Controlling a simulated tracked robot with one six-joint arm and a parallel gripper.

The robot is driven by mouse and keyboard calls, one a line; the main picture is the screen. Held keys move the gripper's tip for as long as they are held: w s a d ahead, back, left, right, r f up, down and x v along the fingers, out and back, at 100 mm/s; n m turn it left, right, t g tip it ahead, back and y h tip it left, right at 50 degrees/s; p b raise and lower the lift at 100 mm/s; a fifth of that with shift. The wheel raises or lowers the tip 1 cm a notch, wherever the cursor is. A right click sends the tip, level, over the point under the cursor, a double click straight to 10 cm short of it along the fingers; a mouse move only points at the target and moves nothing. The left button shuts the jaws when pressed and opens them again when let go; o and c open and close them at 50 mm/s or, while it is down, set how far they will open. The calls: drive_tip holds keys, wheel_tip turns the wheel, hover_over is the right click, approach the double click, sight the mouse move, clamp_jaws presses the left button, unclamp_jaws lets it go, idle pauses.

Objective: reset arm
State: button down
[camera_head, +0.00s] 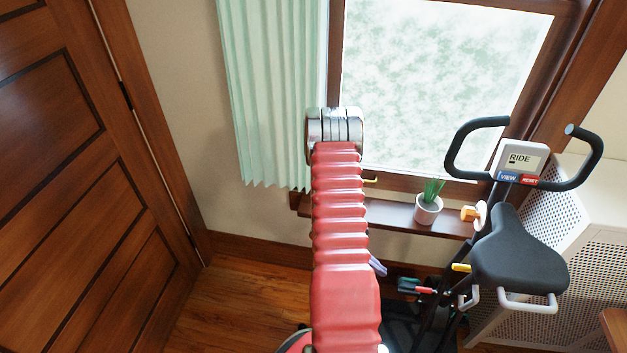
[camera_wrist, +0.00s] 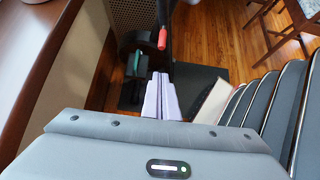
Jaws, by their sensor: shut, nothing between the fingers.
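My red arm rises through the middle of the head view and ends at a grey joint in front of the window. My gripper (camera_wrist: 161,97) shows in the wrist view as two pale lavender fingers lying together, with nothing between them. In the head view a small lavender part of my gripper (camera_head: 378,267) shows just right of the arm, and the rest is hidden behind it. In the wrist view the fingers point toward the floor area by the exercise bike (camera_wrist: 162,38), without visible contact.
The exercise bike's seat (camera_head: 518,255) and screen (camera_head: 519,161) stand at right, by a perforated radiator cover (camera_head: 591,185). A potted plant (camera_head: 428,210) is on the windowsill (camera_head: 388,214). A wooden door (camera_head: 85,190) fills the left. Wood floor (camera_head: 225,300) shows free between door and arm.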

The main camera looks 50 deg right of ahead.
idle(0.3)
drive_tip(key=s+a+r+m+y, duration=0.2)
drive_tip(key=a+r+m, duration=0.15)
drive_tip(key=a, duration=0.25)
drive_tip(key=w+a+r+m+t, duration=0.2)
drive_tip(key=w+a+r, duration=0.35)
drive_tip(key=r, duration=0.25)
drive_tip(key=w+a+r+m+t+y, duration=0.15)
drive_tip(key=w+a+r, duration=0.25)
drive_tip(key=a+r, duration=0.4)
drive_tip(key=w+a+r+m+t, duration=0.2)
drive_tip(key=w+a+r, duration=0.25)
drive_tip(key=r, duration=0.45)
drive_tip(key=a+r+n+t+y, duration=0.1)
drive_tip(key=a+r+t, duration=0.7)
drive_tip(key=a+r, duration=1)
drive_tip(key=shift+a+r+n, duration=0.3)
drive_tip(key=shift+r+n, duration=0.1)
drive_tip(key=shift+n, duration=0.5)
